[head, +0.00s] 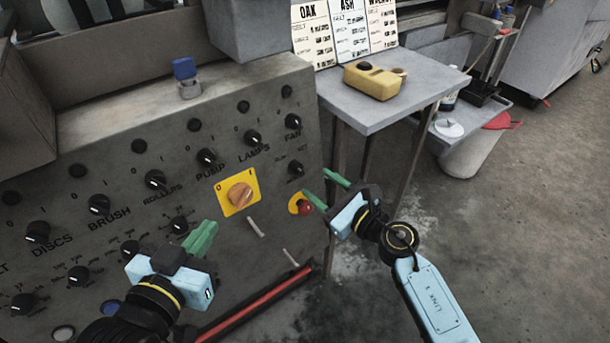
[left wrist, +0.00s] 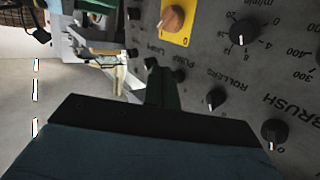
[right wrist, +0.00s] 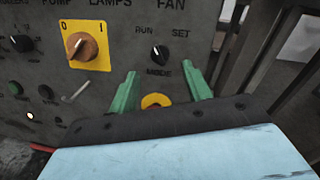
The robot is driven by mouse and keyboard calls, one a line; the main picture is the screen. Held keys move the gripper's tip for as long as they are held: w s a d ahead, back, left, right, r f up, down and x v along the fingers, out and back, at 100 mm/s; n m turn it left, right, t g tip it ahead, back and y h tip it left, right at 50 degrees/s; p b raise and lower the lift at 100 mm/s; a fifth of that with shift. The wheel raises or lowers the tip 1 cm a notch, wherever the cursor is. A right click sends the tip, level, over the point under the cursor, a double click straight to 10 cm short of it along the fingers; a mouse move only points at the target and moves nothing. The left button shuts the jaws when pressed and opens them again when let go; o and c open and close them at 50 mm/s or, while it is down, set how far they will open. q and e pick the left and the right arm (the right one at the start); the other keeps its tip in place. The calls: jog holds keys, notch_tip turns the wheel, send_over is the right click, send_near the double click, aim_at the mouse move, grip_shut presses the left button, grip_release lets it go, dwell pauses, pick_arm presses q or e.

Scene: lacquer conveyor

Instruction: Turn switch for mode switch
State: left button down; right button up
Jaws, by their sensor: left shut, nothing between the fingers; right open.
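The mode switch is a small black knob (right wrist: 160,53) under the words RUN and SET, with MODE printed below it. Its pale pointer mark is too small to read surely. It also shows on the grey panel in the head view (head: 295,168). My right gripper (head: 317,186) is open in front of the panel, close to the knob. In the right wrist view its green fingertips (right wrist: 160,72) stand to either side below the knob, apart from it. My left gripper (head: 208,234) is shut and empty, lower left, in front of the panel; its fingers show in the left wrist view (left wrist: 162,84).
An orange rotary switch (head: 240,195) on a yellow plate is left of the mode knob. A red button (head: 304,207) with a yellow ring is just below it. Several black knobs fill the panel leftward. A grey table (head: 420,80) stands right; open floor lies beyond.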

aim_at(302, 172)
jog(key=b+x, duration=0.1)
jog(key=x, duration=0.3)
jog(key=shift+w+a, duration=0.3)
pick_arm(q)
jog(key=shift+w+d+r+t+h, duration=0.1)
jog(key=shift+d+r+t+h, duration=0.15)
jog(key=shift+r+t, duration=0.55)
jog(key=shift+w+d+r+t+h, duration=0.15)
jog(key=shift+r+t+h, duration=0.2)
jog(key=shift+r, duration=0.7)
jog(key=shift+s+d+r+t+h, duration=0.1)
jog(key=shift+d+r+t+h, duration=0.1)
jog(key=shift+r+t, duration=0.6)
pick_arm(e)
jog(key=shift+w+a, duration=0.25)
jog(key=shift+w, duration=0.1)
pick_arm(q)
jog(key=shift+r, duration=0.15)
pick_arm(e)
jog(key=shift+c, duration=0.3)
jog(key=c, duration=0.9)
pick_arm(q)
jog(key=shift+g, duration=0.25)
